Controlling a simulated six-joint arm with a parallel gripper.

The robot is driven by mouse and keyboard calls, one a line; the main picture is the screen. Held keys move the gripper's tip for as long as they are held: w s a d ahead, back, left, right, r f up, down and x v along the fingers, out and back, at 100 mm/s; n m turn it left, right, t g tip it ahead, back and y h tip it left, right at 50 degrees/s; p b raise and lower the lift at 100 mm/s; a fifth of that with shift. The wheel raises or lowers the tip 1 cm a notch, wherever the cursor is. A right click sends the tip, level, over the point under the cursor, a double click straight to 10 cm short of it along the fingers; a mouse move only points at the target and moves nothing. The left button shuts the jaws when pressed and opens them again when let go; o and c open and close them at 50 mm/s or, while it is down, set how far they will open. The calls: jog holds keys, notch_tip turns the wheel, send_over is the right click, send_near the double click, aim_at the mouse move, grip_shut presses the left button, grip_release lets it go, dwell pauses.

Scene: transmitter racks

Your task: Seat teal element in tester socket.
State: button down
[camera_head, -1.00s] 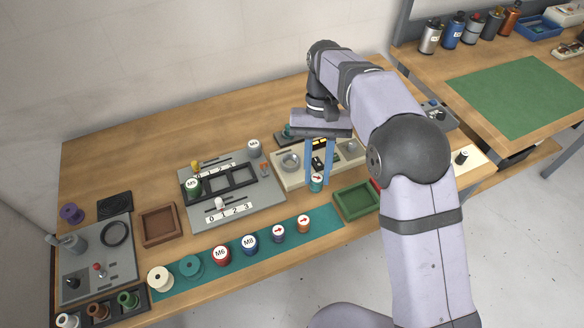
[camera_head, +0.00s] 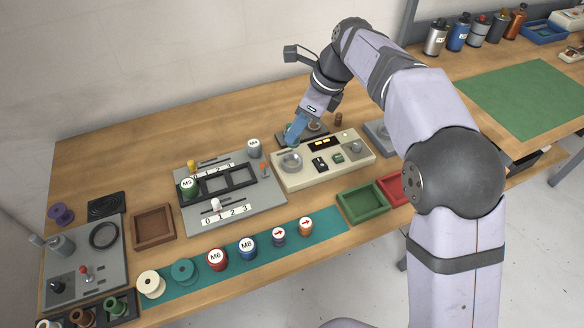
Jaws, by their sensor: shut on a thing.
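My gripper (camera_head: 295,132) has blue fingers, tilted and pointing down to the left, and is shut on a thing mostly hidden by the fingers. A little teal (camera_head: 289,139) shows at the fingertips; I take it for the teal element, but its arrow mark is not visible. The fingertips are at the left part of a dark plate (camera_head: 318,129) behind the cream tester (camera_head: 318,173). The tester has a round metal dish, a dark display with yellow marks, switches and a knob. I cannot tell whether the held thing touches the plate, or which opening is the socket.
A grey slotted rack (camera_head: 269,200) stands left of the tester. Labelled cylinders and spools line a teal mat (camera_head: 321,227) in front. A green tray (camera_head: 362,205) and a red tray (camera_head: 392,188) are at the front right. The wooden table (camera_head: 160,170) is clear at the back left.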

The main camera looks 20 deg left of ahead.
jog(key=shift+w+a+r+m+t, duration=0.2)
jog(key=shift+w+r+m+t, duration=0.05)
jog(key=shift+m, duration=0.35)
jog(key=shift+w+a+r+m+t, duration=0.2)
jog(key=shift+m+t, duration=0.05)
jog(key=shift+m, duration=0.35)
jog(key=shift+f, duration=0.1)
jog(key=shift+f, duration=4.95)
jog(key=c, duration=1.5)
grip_release()
jog(key=shift+f, duration=0.15)
jog(key=shift+o, duration=0.2)
jog(key=b+v, duration=0.1)
jog(key=v, duration=1.1)
jog(key=shift+r, duration=0.25)
